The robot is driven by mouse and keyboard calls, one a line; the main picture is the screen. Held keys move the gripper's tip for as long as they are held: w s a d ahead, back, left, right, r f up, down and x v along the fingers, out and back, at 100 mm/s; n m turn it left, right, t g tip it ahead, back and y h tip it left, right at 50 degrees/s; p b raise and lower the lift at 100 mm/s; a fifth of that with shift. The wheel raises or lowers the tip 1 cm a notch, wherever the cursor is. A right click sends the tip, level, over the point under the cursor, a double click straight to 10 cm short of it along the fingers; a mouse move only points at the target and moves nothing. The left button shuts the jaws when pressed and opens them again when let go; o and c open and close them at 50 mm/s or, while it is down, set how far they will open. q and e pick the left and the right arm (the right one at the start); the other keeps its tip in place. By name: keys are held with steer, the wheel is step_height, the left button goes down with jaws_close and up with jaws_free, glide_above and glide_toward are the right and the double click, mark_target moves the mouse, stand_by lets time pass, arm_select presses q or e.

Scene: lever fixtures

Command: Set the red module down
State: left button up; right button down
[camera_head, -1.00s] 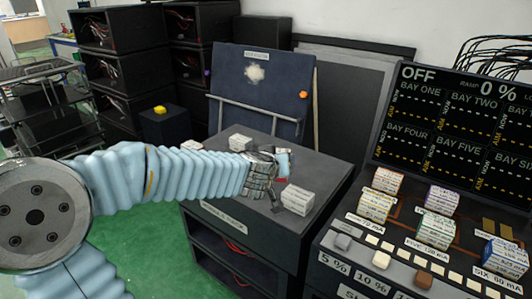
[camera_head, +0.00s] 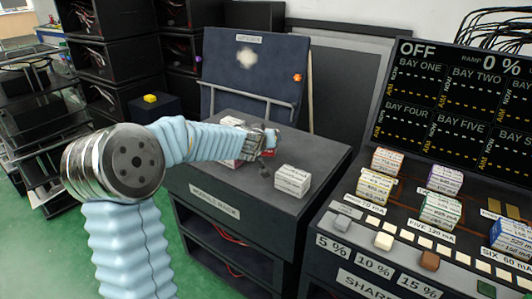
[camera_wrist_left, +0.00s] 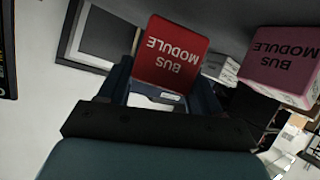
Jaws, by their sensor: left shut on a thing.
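The red module (camera_wrist_left: 171,52), labelled "BUS MODULE", sits between the two fingers of my left gripper (camera_wrist_left: 160,88) in the left wrist view. My left gripper is shut on it. Only a small red part of the module (camera_head: 268,153) shows there, below the gripper. I cannot tell whether it touches the top. My right gripper is not in view.
A pink module (camera_wrist_left: 278,65) is close beside the red one in the left wrist view. A white module (camera_head: 292,180) stands at the cabinet's right, another (camera_head: 232,121) behind my arm. The cabinet's front top is clear. A console (camera_head: 405,240) with modules stands right.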

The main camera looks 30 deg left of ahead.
arm_select(q)
step_height(320, 180, down, 4)
steer(key=shift+w+r+b, duration=0.1)
steer(key=shift+r+b, duration=0.1)
steer(key=shift+b, duration=0.95)
steer(key=shift+r, duration=0.15)
steer(key=o, duration=1.2)
steer(key=shift+p+v, duration=1.55)
steer(key=shift+v, duration=4.5)
